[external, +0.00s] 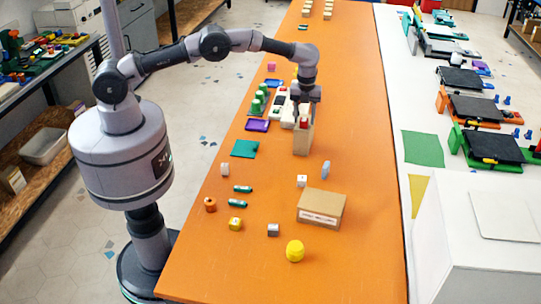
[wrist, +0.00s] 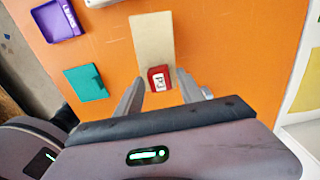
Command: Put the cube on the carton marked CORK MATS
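A small red cube with a white marked face (wrist: 159,79) sits on the near end of a tall tan carton (wrist: 152,38). In the external view the red cube (external: 304,121) shows at the top of this carton (external: 302,140). My gripper (wrist: 159,80) points down with its fingers on either side of the cube, a gap showing at each side. In the external view my gripper (external: 305,102) is just above the carton. A wider, low cardboard carton (external: 322,204) with a pale label stands nearer the camera, its top bare. I cannot read its label.
A white cube (external: 301,181) and a light-blue item (external: 326,169) stand just behind the low carton. A purple tray (wrist: 60,20) and teal square (wrist: 86,83) lie left of the tall carton.

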